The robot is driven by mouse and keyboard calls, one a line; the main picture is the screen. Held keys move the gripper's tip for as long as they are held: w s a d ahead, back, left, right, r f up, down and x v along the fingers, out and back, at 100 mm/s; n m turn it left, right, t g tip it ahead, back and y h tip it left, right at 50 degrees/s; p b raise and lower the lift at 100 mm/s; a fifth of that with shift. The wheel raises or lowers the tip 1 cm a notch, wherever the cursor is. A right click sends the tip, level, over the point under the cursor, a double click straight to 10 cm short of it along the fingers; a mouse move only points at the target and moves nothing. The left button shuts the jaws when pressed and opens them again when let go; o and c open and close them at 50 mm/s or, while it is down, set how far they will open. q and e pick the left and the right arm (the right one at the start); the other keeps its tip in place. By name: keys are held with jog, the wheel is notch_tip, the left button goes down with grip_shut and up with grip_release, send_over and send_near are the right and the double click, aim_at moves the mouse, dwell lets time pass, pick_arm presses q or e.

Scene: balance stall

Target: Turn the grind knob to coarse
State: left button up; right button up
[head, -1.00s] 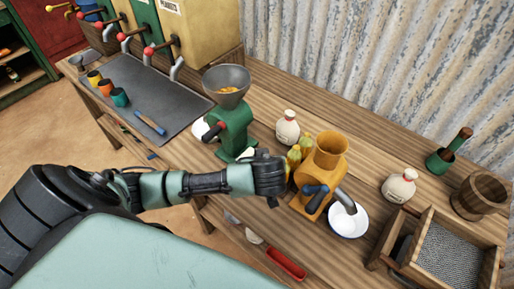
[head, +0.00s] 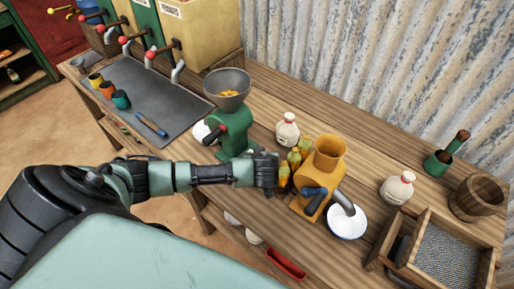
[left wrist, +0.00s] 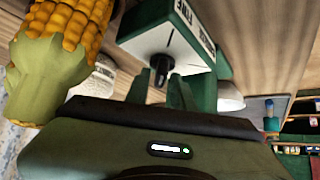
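The green grinder (head: 235,128) with a grey hopper (head: 228,88) stands on the bench, left of the yellow grinder. In the left wrist view its white dial plate (left wrist: 150,35) carries a black knob (left wrist: 162,66). A label (left wrist: 187,14) reads FINE; lettering farther along the edge is only partly legible. My left gripper (head: 262,172) is beside the green grinder's base, on the side toward the corn. In the left wrist view its two dark green fingers (left wrist: 160,90) stand apart, with the knob just beyond their tips; contact is unclear. The knob is hidden in the head view. My right gripper is out of view.
Corn cobs (head: 294,160) stand close to my left gripper; one cob (left wrist: 62,50) looms large in the left wrist view. The yellow grinder (head: 325,170) and a white bowl (head: 346,222) are to the right. A white bottle (head: 288,130) stands behind.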

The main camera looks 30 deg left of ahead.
pick_arm(q)
grip_shut()
jog(key=shift+s, duration=0.1)
jog(key=shift+s+m+h+p, duration=0.1)
jog(key=shift+m+h+p, duration=0.2)
jog(key=shift+p, duration=0.2)
jog(key=shift+a+m+t+h+p, duration=0.1)
jog(key=shift+m+t+h+p, duration=0.2)
jog(key=shift+m+t+p, duration=0.15)
jog(key=m+h, duration=0.1)
jog(key=m+h+p, duration=0.1)
jog(key=m, duration=0.1)
jog(key=m+t+h+p, duration=0.1)
jog(key=shift+a, duration=0.3)
jog(key=shift+m+h+p, duration=0.3)
jog(key=shift+m+h, duration=0.3)
jog(key=shift+m, duration=0.25)
